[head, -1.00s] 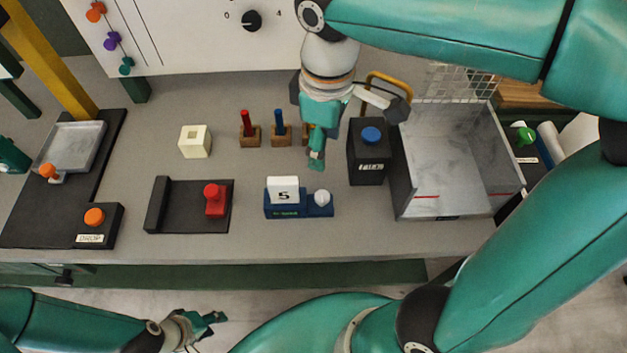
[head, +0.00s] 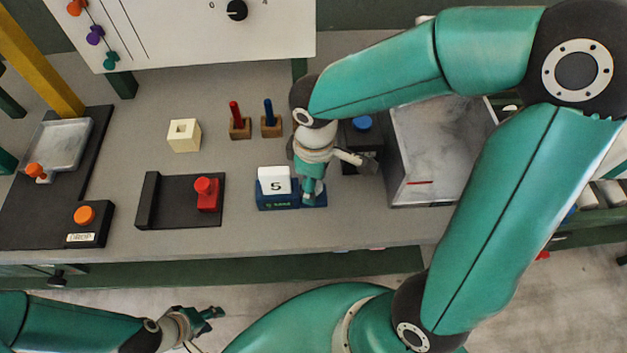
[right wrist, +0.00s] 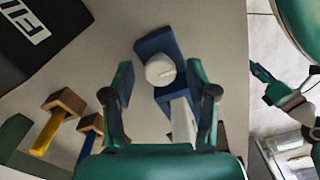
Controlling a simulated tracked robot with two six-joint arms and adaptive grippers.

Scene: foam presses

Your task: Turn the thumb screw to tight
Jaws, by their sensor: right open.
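The white round knob (right wrist: 160,70), which looks like the thumb screw, sits on one end of a blue base (right wrist: 156,44). A faint line marks its top. In the head view the blue base (head: 277,202) carries a white block (head: 274,180) marked 5, and my right gripper (head: 312,196) hides the knob. In the right wrist view my right gripper (right wrist: 160,78) is open, one finger on each side of the knob, with gaps between. My left gripper (head: 212,313) is low in the head view, away from the bench top; its jaw opening is unclear.
A black box with a blue button (head: 361,123) and a grey metal bin (head: 408,183) stand right of the base. A black fixture with a red knob (head: 206,193) is left of it. Wooden blocks with red and blue pegs (head: 269,122) stand behind.

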